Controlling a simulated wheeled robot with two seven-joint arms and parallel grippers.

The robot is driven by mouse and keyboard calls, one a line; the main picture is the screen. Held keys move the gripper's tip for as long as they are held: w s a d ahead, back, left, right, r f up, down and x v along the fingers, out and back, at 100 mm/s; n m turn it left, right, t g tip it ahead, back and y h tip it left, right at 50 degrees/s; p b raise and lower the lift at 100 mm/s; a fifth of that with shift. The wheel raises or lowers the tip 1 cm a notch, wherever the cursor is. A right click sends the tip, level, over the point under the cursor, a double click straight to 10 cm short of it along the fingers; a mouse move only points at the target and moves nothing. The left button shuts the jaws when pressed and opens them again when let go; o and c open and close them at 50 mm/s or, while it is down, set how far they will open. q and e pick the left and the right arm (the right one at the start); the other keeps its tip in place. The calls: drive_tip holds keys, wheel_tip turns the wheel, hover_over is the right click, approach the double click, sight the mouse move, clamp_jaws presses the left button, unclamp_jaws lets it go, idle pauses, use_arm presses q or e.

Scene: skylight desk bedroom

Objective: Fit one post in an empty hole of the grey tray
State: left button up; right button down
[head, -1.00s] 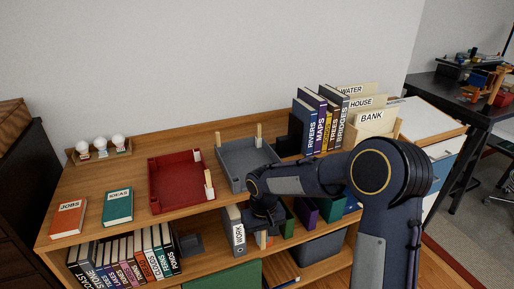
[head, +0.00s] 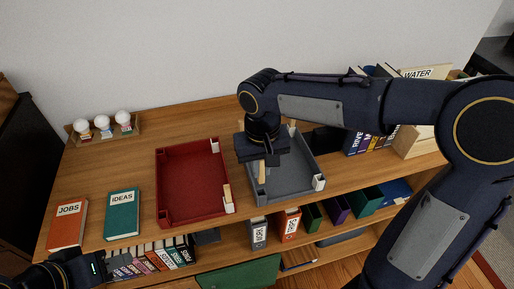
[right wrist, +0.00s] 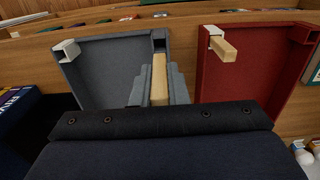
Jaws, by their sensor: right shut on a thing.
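The grey tray (head: 305,188) lies on the desk top under my right arm. My right gripper (head: 263,160) is above its left side, pointing down, shut on an upright wooden post (head: 262,173). In the right wrist view the held post (right wrist: 159,82) shows close to a dark corner hole (right wrist: 159,40) of the tray; I cannot tell whether they touch. A white corner holder (right wrist: 67,49) of the tray looks empty. Another post (head: 292,126) stands at the tray's far side. My left gripper (head: 95,268) is at the lower left, its fingers not clear.
The red tray (head: 188,185) sits just left, with a post (head: 228,196) in its near right corner. Books (head: 122,212) lie at the left. A rack of pale bulbs (head: 103,128) stands behind. Binders (head: 290,224) fill the shelf below. The desk between books and red tray is clear.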

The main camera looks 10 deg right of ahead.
sight(262, 183)
drive_tip(key=shift+s, duration=0.15)
drive_tip(key=shift+f, duration=0.25)
drive_tip(key=shift+f+b, duration=2.15)
drive_tip(key=shift+f, duration=0.5)
drive_tip(key=shift+f, duration=0.25)
drive_tip(key=c, duration=1.3)
unclamp_jaws()
drive_tip(key=shift+c, duration=0.2)
drive_tip(key=shift+r, duration=0.1)
wheel_tip(262, 183, up, 8)
drive_tip(key=shift+f, duration=0.2)
